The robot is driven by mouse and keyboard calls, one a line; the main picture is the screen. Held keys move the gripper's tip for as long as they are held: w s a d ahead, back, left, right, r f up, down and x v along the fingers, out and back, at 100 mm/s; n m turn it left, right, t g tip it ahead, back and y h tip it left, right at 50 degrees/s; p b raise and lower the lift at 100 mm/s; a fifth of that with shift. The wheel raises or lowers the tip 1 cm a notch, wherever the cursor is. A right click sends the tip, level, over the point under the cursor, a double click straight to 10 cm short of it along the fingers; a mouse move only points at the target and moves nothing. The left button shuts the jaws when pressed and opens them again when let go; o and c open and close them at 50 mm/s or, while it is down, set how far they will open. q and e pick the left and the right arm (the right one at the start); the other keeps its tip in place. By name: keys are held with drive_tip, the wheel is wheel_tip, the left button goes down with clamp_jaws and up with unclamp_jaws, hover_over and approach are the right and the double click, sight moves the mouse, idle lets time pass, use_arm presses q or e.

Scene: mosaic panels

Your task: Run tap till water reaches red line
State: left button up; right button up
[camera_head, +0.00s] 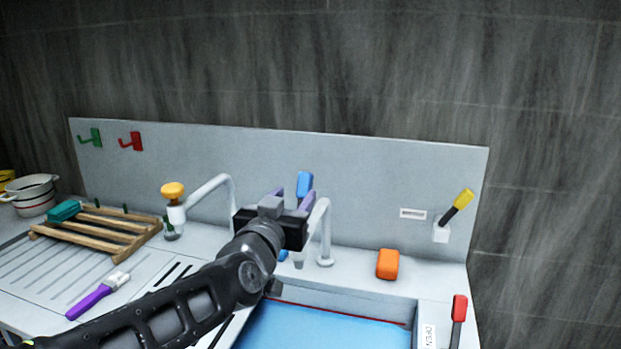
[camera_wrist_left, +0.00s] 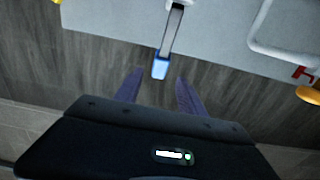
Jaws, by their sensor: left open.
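The basin holds blue water (camera_head: 325,330). A red line (camera_head: 345,310) runs along its back wall, close above the water's edge; the exact gap is hard to tell. A white curved tap spout (camera_head: 325,225) stands behind the basin. The blue-tipped tap lever (camera_head: 305,182) points up beside it, and its tip (camera_wrist_left: 160,69) also shows in the left wrist view. My left gripper (camera_head: 292,197) is open, with purple fingers at the lever. In the wrist view the blue tip lies between the fingertips, with gaps on both sides. My arm hides the tap's lower part. My right gripper is out of view.
An orange block (camera_head: 388,264) lies right of the tap. A yellow-handled lever (camera_head: 462,201) and a red-handled lever (camera_head: 459,310) by an OPEN label are at the right. A yellow-knobbed tap (camera_head: 173,191), wooden rack (camera_head: 115,247) and purple brush (camera_head: 92,299) are at the left.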

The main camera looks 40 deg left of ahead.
sight(303, 186)
use_arm(q)
drive_tip(key=shift+s, duration=0.15)
drive_tip(key=shift+p+x, duration=0.6)
drive_tip(key=shift+x, duration=3.4)
drive_tip(key=shift+d, duration=0.1)
clamp_jaws()
